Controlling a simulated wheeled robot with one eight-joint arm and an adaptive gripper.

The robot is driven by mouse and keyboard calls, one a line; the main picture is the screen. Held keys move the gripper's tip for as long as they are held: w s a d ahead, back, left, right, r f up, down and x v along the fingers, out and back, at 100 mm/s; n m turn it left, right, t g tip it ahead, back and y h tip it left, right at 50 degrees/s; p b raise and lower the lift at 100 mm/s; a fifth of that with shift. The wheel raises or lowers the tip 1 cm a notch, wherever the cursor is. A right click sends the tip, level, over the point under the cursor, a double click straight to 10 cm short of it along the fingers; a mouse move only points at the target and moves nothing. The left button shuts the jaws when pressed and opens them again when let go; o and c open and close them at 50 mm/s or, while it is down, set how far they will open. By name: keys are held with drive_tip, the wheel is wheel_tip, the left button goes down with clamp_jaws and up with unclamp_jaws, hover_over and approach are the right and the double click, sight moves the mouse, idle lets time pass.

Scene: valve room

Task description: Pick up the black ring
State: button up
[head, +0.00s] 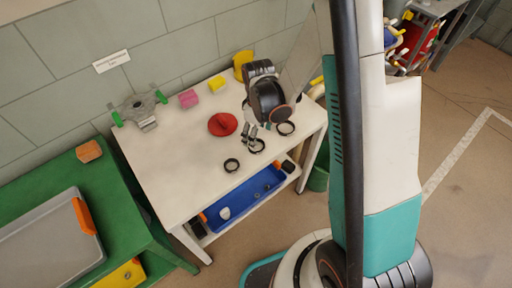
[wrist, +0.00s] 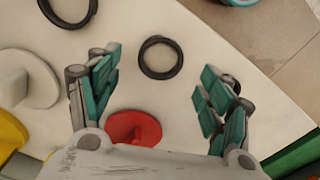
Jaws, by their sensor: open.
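Three black rings lie flat on the white table. In the head view they are the near ring (head: 232,165), the middle ring (head: 257,146) and the far-right ring (head: 285,128). My gripper (head: 250,138) hangs over the table, fingers down, close to the middle ring. In the wrist view my gripper (wrist: 162,70) is open and empty, with its fingers spread. One black ring (wrist: 160,57) shows in the gap between the fingers. Another ring (wrist: 68,10) is at the upper left, and a third (wrist: 231,84) is partly hidden by the right finger.
A red disc with a knob (head: 222,124) lies near the rings. A pale knobbed disc (wrist: 28,80) is at the left of the wrist view. A blue tray (head: 240,200) is on the lower shelf.

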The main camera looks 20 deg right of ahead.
drive_tip(key=shift+w+a+f+b, duration=0.15)
drive_tip(key=shift+f+b, duration=1.2)
drive_tip(key=shift+f, duration=1.35)
drive_tip(key=shift+r, duration=0.1)
drive_tip(key=c, duration=1)
